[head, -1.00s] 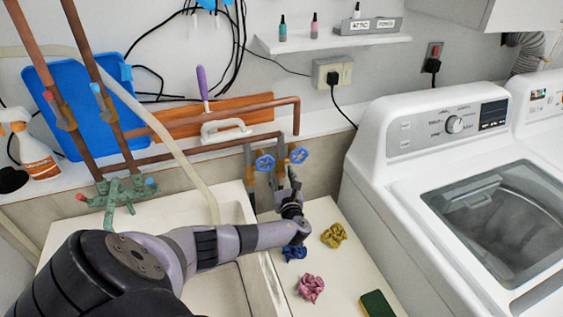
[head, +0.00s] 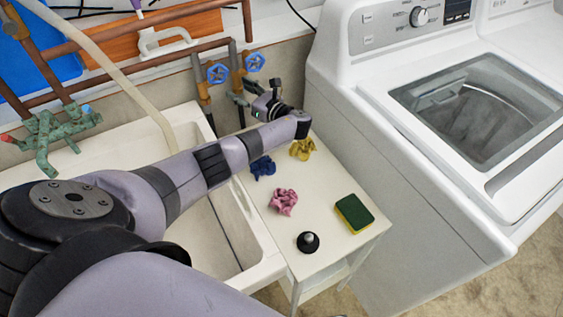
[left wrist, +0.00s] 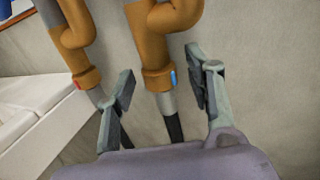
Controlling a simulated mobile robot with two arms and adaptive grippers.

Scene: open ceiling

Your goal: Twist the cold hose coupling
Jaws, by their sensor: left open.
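The cold hose coupling (left wrist: 158,78) is a brass-brown collar with a blue mark, under a valve body in the left wrist view. A dark hose runs down from it. A similar coupling with a red mark (left wrist: 84,80) hangs to its left. My left gripper (left wrist: 163,82) is open, and the blue-marked coupling appears between its two fingers, with no visible contact. In the head view my left gripper (head: 257,98) is near the wall below the right blue-handled valve (head: 254,62) and partly hides the pipe there. My right gripper is not in view.
A white sink (head: 188,132) stands left of a small white table (head: 325,178) with blue, pink and yellow crumpled cloths, a sponge (head: 354,213) and a black stopper (head: 308,242). A washing machine (head: 340,110) stands close on the right. Another blue-handled valve (head: 217,73) is beside the first.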

